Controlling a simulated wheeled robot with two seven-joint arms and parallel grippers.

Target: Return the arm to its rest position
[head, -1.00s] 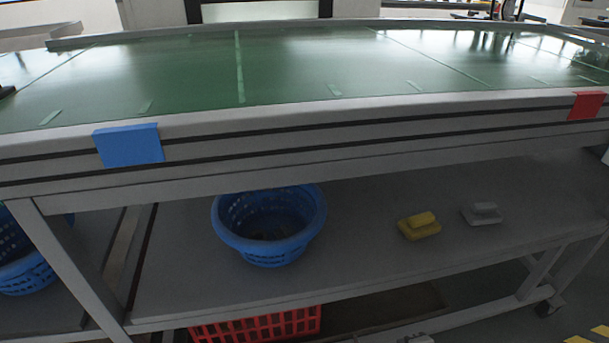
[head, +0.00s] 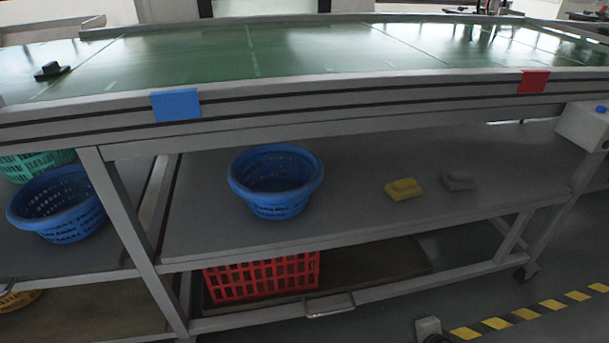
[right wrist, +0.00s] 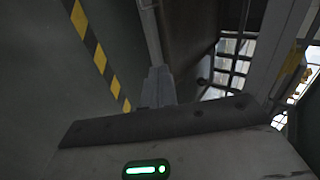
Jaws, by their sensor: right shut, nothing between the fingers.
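My right gripper (head: 430,327) shows only as a small grey piece at the bottom edge of the head view, over the floor in front of the bench. It is shut and empty, apart from the bench and its baskets. Most of my right arm is out of the head view. The right wrist view shows floor with a striped line, and a pale housing with a lit green strip (right wrist: 147,170) close below. My left gripper is not in view.
The green-topped bench (head: 340,82) runs across the view with blue and red tags. Its shelf holds a blue basket (head: 275,200), a yellow block (head: 403,189) and a grey one (head: 458,181). A red crate (head: 262,278) sits below. Floor is clear at lower right.

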